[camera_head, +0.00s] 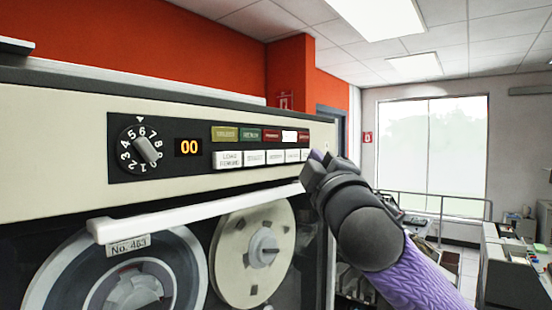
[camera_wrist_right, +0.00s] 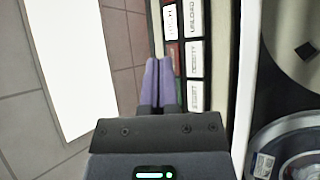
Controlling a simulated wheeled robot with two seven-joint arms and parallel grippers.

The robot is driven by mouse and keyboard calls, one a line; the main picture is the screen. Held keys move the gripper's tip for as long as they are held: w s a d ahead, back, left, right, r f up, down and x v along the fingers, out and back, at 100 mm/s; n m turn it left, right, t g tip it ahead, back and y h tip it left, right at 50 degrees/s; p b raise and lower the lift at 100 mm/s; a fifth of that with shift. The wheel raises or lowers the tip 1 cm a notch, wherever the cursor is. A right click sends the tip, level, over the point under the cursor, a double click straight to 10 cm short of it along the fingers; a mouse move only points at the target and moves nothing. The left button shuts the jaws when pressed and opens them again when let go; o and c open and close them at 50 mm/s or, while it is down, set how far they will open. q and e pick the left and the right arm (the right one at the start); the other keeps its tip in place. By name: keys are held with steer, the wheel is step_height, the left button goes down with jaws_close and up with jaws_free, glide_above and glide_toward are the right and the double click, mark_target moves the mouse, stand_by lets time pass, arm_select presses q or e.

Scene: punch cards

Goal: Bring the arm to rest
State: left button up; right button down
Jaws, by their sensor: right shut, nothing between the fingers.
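My right gripper (camera_head: 318,158) is at the right end of the tape drive's control panel in the head view, its arm coming in from the lower right. In the right wrist view the purple fingers of the gripper (camera_wrist_right: 158,62) are together and empty, close to the button rows (camera_wrist_right: 194,55). I cannot tell whether the fingertips touch a button. The panel (camera_head: 160,177) has a numbered dial (camera_head: 147,149), an orange display reading 00 (camera_head: 188,147), coloured lights and white buttons. One upper light (camera_head: 290,136) looks bright white. My left gripper is not in view.
The tape drive's white ledge (camera_head: 190,213) juts out below the panel, with two tape reels (camera_head: 252,254) under it. A metal railing (camera_head: 440,203) and grey machines (camera_head: 515,265) stand at the right before a bright window (camera_head: 430,150). Open space lies right of the cabinet.

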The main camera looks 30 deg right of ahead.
stand_by(0.4)
steer(key=a+f+m+g+y, duration=0.1)
steer(key=a+f+g+y, duration=0.15)
steer(key=f, duration=0.85)
steer(key=a+f+m+g+y, duration=0.1)
steer(key=a+f+g, duration=0.25)
steer(key=f, duration=0.75)
steer(key=a+f+m+g+y, duration=0.1)
steer(key=a+f+g+y, duration=0.2)
steer(key=f, duration=0.8)
steer(key=s+a+f+m+g, duration=0.3)
steer(key=s+f+g, duration=0.2)
steer(key=s+f, duration=0.55)
steer(key=s+a+f+m+g, duration=0.3)
steer(key=s+f+g, duration=0.35)
steer(key=s, duration=0.75)
step_height(320, 180, down, 29)
steer(key=b, duration=1.1)
steer(key=s+d+f+b, duration=0.1)
steer(key=s+f+b, duration=0.4)
steer(key=f, duration=0.7)
steer(key=s+d+f+b, duration=0.2)
steer(key=s+f+b, duration=0.4)
steer(key=s+f, duration=0.4)
steer(key=shift+f+n+g, duration=0.4)
steer(key=shift+f+g, duration=0.05)
steer(key=shift+f, duration=0.4)
